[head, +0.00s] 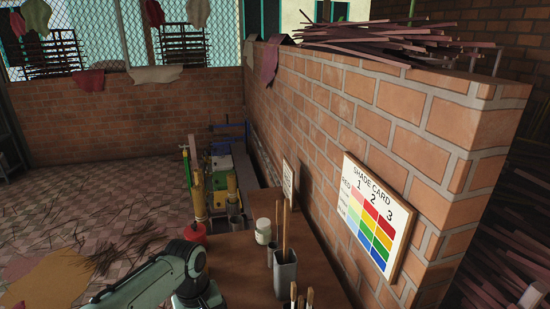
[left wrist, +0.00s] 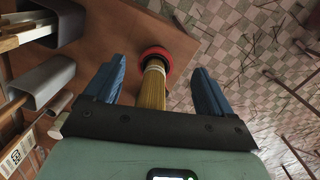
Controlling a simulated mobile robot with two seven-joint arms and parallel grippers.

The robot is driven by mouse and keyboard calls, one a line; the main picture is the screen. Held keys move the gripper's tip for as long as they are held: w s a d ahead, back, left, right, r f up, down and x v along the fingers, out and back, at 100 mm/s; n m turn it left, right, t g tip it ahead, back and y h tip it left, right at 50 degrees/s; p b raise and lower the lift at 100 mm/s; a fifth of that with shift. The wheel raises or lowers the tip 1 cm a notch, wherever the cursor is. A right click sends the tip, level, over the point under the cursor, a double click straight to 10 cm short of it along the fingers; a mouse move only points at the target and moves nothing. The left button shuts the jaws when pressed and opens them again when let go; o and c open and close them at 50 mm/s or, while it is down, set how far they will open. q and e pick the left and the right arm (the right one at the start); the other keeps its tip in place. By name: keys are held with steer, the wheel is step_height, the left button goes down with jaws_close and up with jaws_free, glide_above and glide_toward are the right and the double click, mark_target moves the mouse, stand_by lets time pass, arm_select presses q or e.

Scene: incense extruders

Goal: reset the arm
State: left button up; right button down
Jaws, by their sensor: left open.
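My left arm shows at the bottom of the head view; its fingers cannot be made out there. In the left wrist view my left gripper (left wrist: 158,66) is open, with blue fingers spread apart. A bundle of yellowish sticks (left wrist: 152,90) with a pale band appears between the fingers, with clear gaps on both sides. Its far end meets a red round piece (left wrist: 155,55). I cannot tell its depth relative to the fingertips. A red piece (head: 194,232) also shows at the table's left edge in the head view. My right gripper is not in view.
The brown table (head: 240,270) holds a white jar (head: 263,231), a grey holder (head: 285,272) with sticks, and brushes (head: 300,297) in front. A brick wall (head: 400,120) with a shade card (head: 376,216) borders the right.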

arm_select(q)
steer(key=s+d+f+m+h, duration=0.1)
steer(key=s+f, duration=0.2)
steer(key=f, duration=0.7)
steer(key=s+d+f+h, duration=0.1)
steer(key=s+f, duration=0.2)
steer(key=f, duration=0.7)
steer(key=s+f+m+h, duration=0.1)
steer(key=s+f, duration=0.2)
steer(key=f, duration=0.7)
steer(key=s+f, duration=0.5)
steer(key=s, duration=0.3)
steer(key=s+d+f, duration=0.1)
steer(key=s+f, duration=0.4)
steer(key=s, duration=0.4)
steer(key=shift+s, duration=0.2)
steer(key=shift+f, duration=0.1)
